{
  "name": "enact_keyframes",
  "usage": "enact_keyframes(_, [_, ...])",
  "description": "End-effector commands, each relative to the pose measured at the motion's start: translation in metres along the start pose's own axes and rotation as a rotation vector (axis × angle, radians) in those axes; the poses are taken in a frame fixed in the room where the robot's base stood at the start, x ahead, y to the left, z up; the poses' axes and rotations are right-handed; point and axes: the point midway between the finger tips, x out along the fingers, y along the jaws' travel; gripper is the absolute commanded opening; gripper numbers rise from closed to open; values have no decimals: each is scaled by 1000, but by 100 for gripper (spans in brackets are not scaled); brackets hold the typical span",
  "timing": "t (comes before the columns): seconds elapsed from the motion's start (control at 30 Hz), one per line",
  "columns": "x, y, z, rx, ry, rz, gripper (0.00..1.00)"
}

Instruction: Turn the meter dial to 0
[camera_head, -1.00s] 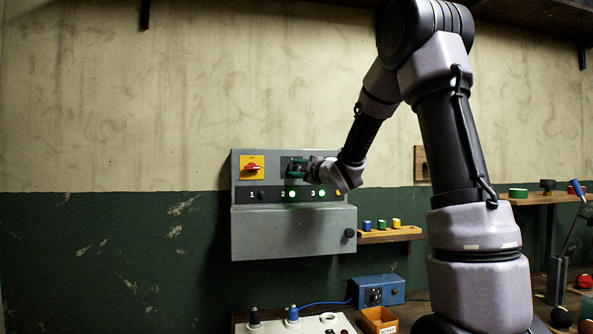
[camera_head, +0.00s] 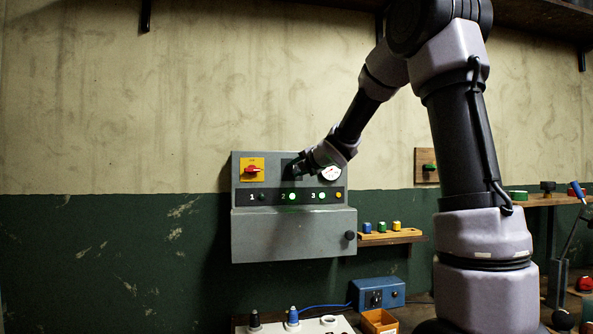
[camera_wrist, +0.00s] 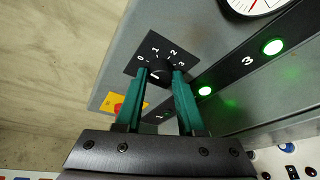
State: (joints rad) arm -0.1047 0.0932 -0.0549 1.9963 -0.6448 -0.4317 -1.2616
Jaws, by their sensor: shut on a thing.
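The meter dial is a small dark knob (camera_wrist: 160,71) on a black plate marked 0, 1, 2 and 3 (camera_wrist: 133,60). My gripper (camera_wrist: 161,76) has its two green fingers shut on the knob, one on each side. A short pale mark shows on the knob, but I cannot tell surely which number it points to. In the head view my gripper (camera_head: 298,170) is at the black plate on the upper part of the grey panel (camera_head: 242,200); my wrist hides most of the knob there.
A white gauge (camera_head: 330,173) sits right of the dial and a red-and-yellow switch (camera_head: 252,169) left of it. Below is a row of numbered lamps; lamp 2 (camera_head: 292,196) and lamp 3 (camera_head: 321,196) glow green. A small wooden shelf (camera_head: 392,237) juts out at the right.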

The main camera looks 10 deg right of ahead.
Motion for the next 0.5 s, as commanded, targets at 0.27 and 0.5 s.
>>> enact_keyframes(0.27, [0,-1,-1,-73,-3,-32,0])
enact_keyframes(0.5, [0,-1,-1,-86,-4,-39,0])
